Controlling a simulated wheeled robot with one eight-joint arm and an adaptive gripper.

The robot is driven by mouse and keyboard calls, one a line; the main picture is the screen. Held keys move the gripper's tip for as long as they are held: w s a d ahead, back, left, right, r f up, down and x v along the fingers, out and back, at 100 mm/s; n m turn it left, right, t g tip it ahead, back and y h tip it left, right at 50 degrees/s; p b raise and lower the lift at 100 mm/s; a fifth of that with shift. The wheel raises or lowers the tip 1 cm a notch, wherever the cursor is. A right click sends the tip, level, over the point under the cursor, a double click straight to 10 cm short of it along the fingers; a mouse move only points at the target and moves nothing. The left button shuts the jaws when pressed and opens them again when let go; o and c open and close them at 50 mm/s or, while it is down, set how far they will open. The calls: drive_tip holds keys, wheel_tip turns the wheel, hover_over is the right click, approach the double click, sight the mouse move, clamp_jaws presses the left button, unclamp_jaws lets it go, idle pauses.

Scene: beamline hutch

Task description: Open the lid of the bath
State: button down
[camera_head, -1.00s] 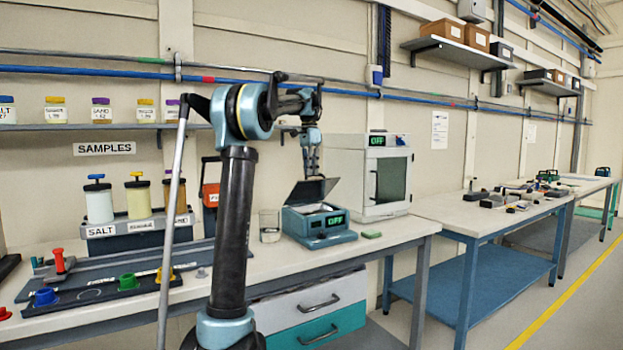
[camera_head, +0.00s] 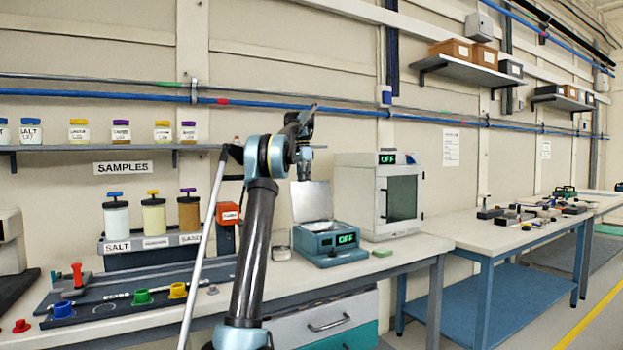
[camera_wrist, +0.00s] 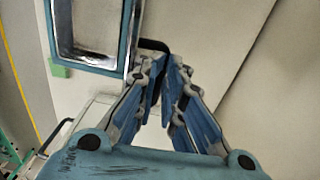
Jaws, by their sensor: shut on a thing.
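The bath (camera_head: 330,243) is a teal box with a lit green OFF display on the bench, left of the white cabinet. Its grey lid (camera_head: 311,201) stands about upright at the back of the bath. My gripper (camera_head: 305,172) is at the lid's upper edge, its fingertips partly hidden. In the wrist view, the open basin of the bath (camera_wrist: 128,30) shows at the upper left. My gripper (camera_wrist: 163,72) has its fingers close together at a dark piece beside the bath, which looks like the lid's handle. The lid's panel is hard to make out there.
A white cabinet (camera_head: 378,195) with an OFF display stands close to the right of the bath. A glass beaker (camera_head: 282,246) is at its left, and a green block (camera_head: 382,253) lies in front of the cabinet. Capped sample jars (camera_head: 154,214) stand farther left.

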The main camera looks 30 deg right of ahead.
drive_tip(key=shift+w+f, duration=0.25)
drive_tip(key=shift+f, duration=0.55)
drive_tip(key=shift+w+f, duration=0.1)
drive_tip(key=shift+w, duration=0.05)
drive_tip(key=c, duration=1.7)
unclamp_jaws()
drive_tip(key=shift+a, duration=0.1)
wheel_tip(320, 180, up, 7)
drive_tip(key=w, duration=0.2)
drive_tip(key=shift+f, duration=0.2)
drive_tip(key=shift+s+d, duration=0.1)
drive_tip(key=shift+d, duration=0.1)
